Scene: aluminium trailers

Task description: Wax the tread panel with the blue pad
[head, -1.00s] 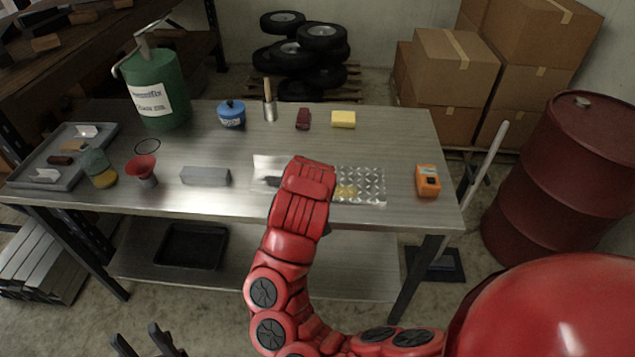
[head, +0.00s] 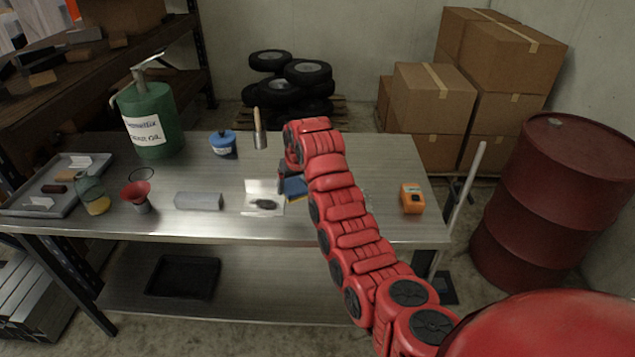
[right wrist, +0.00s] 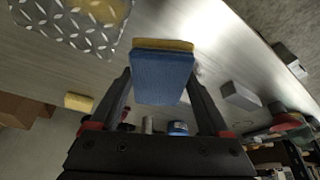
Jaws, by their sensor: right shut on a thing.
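My right gripper (head: 286,180) is shut on the blue pad (head: 296,188) and holds it over the middle of the table. In the right wrist view the blue pad (right wrist: 162,76), with a yellow layer along its far edge, sits between the two dark fingers of the gripper (right wrist: 160,88). The tread panel (right wrist: 62,32), bright metal with raised diamonds, lies at that view's upper left, apart from the pad in the picture. A yellow smear shows on it. In the head view my right arm hides nearly all of the panel. My left gripper is not in view.
On the steel table (head: 245,222) are a white sheet with a dark item (head: 262,203), a grey block (head: 199,201), a blue pot (head: 222,144), a brush (head: 259,130) and an orange device (head: 412,199). A yellow block (right wrist: 78,102) shows in the wrist view.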

